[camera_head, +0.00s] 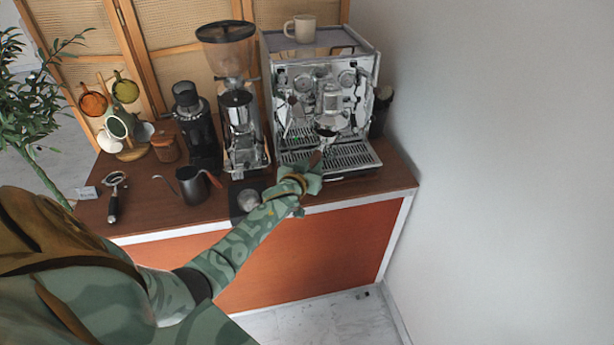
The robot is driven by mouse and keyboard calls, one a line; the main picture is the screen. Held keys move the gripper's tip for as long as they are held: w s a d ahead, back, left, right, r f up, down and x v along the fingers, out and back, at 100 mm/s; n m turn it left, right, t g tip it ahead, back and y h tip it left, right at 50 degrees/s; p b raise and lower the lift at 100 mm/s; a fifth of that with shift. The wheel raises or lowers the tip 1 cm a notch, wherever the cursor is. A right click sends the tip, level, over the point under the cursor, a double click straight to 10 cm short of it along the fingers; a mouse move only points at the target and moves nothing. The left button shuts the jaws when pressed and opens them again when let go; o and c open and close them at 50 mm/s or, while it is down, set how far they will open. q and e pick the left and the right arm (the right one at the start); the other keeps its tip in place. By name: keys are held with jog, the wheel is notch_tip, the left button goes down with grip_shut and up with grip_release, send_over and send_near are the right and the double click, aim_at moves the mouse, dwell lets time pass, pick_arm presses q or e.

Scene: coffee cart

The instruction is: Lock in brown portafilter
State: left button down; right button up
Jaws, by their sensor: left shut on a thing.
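The silver espresso machine (325,75) stands at the back right of the wooden counter. My left gripper (308,175) is in front of its drip tray (348,158). It is shut on the brown handle of the portafilter (316,158). The handle points up and back toward the machine's front. The portafilter's metal head is around the group area, but it is small and blends with the machine. I cannot tell whether it is seated in the group. My right gripper is not in view.
A black-handled portafilter (114,196) lies at the counter's left. A dark kettle (190,185), a grinder (238,110) and a smaller black grinder (193,120) stand left of the machine. A cup (301,28) sits on the machine. A white wall (490,130) is at right.

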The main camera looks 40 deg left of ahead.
aim_at(316, 157)
pick_arm(q)
jog(key=x, duration=0.1)
jog(key=b+x, duration=0.1)
jog(key=x, duration=0.1)
jog(key=shift+r, duration=0.3)
jog(key=shift+w+r, duration=0.1)
jog(key=shift+w, duration=0.05)
jog(key=shift+w+a, duration=0.1)
jog(key=shift+w, duration=0.15)
jog(key=shift+r, duration=1.35)
dwell(0.9)
jog(key=shift+w+d+r+n+y, duration=0.1)
jog(key=shift+w+d+n+y, duration=0.15)
jog(key=shift+d+n+y, duration=0.25)
jog(key=shift+d+y, duration=0.25)
jog(key=shift+y, duration=0.25)
